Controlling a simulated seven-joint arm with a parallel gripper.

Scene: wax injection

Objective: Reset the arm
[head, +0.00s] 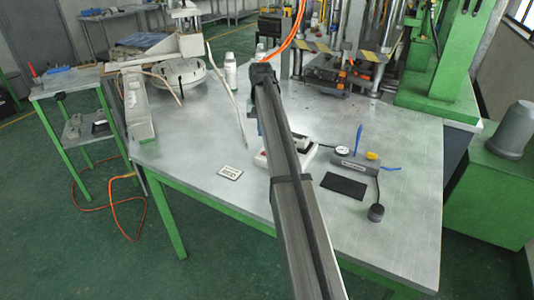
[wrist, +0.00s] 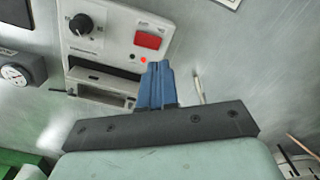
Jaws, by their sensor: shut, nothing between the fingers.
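My arm (head: 285,165) reaches from the bottom of the head view over the metal table. Its end hides most of my gripper there. In the wrist view my gripper (wrist: 156,66) shows as two blue fingers pressed together, with nothing between them. The fingers are above the table, in front of a white device (wrist: 115,38) with a black knob, a red switch and a lit red light. The same white device (head: 298,152) is partly hidden behind my arm in the head view.
A grey unit with a gauge (head: 352,160) and a black pad (head: 344,186) lie right of my arm. A small printed card (head: 230,172) lies left. A green press (head: 440,70) stands at the back right. White bottles (head: 230,68) stand behind. The table's front left is clear.

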